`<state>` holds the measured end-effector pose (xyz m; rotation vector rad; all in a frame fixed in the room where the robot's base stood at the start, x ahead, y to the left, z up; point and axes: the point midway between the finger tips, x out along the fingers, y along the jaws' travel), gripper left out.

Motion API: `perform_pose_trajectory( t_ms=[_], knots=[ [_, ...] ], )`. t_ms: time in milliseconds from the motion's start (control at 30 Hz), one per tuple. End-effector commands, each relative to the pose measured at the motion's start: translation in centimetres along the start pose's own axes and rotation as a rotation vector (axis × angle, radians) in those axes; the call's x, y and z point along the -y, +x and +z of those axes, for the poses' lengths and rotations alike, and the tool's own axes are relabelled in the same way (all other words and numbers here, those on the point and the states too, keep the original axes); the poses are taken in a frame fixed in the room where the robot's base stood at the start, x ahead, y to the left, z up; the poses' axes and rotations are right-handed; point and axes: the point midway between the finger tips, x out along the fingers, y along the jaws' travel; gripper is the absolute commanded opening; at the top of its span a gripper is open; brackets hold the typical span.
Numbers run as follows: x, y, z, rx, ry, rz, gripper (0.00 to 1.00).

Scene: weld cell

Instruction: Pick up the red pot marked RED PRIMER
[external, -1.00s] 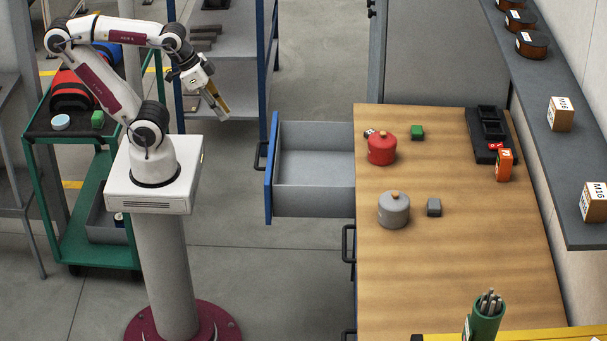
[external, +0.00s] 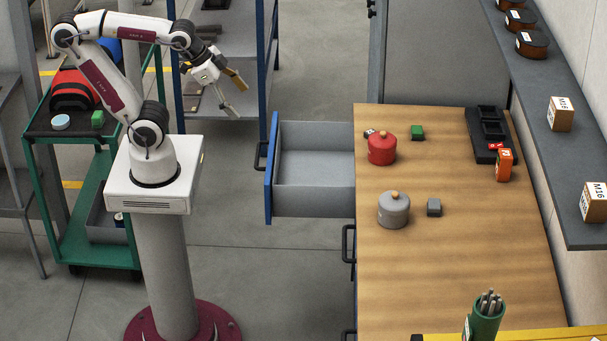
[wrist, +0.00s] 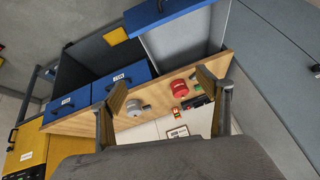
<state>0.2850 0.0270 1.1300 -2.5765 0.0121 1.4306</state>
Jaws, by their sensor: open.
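The red pot (external: 382,149) with a small knob on its lid stands upright on the wooden bench, near its left edge by the open drawer. No lettering on it is readable. It also shows in the wrist view (wrist: 179,88), small and beyond the fingers. My gripper (external: 237,96) is open and empty. It hangs in the air to the left of the bench, well apart from the pot and higher than the drawer. In the wrist view my gripper's two fingers (wrist: 165,95) are spread wide, with the bench far between them.
A grey pot (external: 393,210) stands in front of the red pot, beside a grey block (external: 434,207). A green block (external: 417,132) lies right of the red pot. An open drawer (external: 314,168) juts out left of the bench (external: 460,250). A blue rack (external: 266,70) stands behind my gripper.

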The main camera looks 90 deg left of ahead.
Motion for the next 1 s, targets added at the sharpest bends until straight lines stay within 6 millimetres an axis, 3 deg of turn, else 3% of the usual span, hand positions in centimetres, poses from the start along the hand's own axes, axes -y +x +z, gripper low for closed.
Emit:
perform_pose_trajectory(
  t_ms=[500, 1000],
  knots=[
    [9.6, 3.7, -13.1, -0.126, 0.649, -0.29, 0.77],
    [14.8, 9.1, -23.9, -0.181, 1.356, -0.504, 0.77]
  ],
)
